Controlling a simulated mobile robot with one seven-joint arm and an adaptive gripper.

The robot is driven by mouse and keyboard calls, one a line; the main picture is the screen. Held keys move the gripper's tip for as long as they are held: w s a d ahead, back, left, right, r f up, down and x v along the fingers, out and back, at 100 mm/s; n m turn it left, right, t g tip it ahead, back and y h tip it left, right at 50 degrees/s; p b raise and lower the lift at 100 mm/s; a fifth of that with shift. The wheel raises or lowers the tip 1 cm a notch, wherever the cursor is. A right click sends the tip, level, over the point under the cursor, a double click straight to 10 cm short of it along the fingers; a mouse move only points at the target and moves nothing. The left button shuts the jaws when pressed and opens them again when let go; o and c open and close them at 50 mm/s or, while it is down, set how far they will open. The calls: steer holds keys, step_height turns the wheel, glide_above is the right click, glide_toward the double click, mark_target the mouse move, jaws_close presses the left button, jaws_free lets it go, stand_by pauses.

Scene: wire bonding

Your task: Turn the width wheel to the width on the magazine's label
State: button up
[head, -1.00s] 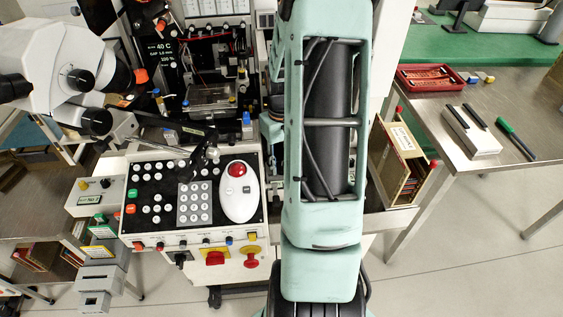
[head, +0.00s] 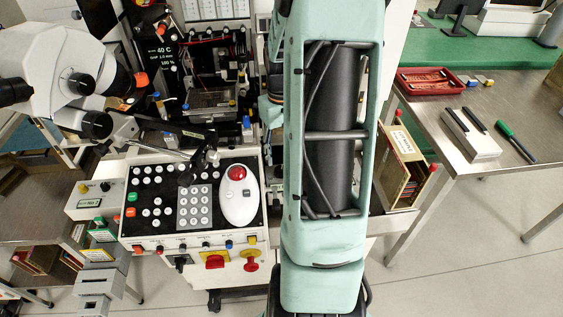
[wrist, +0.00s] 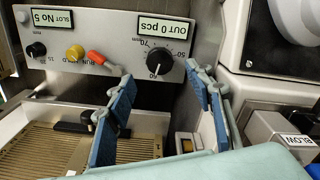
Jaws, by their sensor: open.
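In the wrist view, a black round dial (wrist: 158,62) with a numbered mm scale, apparently the width wheel, sits on a grey panel (wrist: 98,58) seen upside down. Marks such as 50 and 70 are readable; its exact setting is not clear. My gripper (wrist: 160,76) is open, its blue-padded fingers spread to either side of the dial in the picture. I see no contact with the dial. In the head view, a brass-coloured magazine (head: 411,185) with a pale label (head: 402,141) stands at the right; the label is too small to read. My arm hides the dial there.
A slotted brass-coloured part (wrist: 40,150) lies below left. A grey block marked BLOW (wrist: 270,128) is close at the right.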

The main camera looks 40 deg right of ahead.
step_height(320, 180, up, 6)
steer(key=shift+r, duration=0.1)
stand_by(0.6)
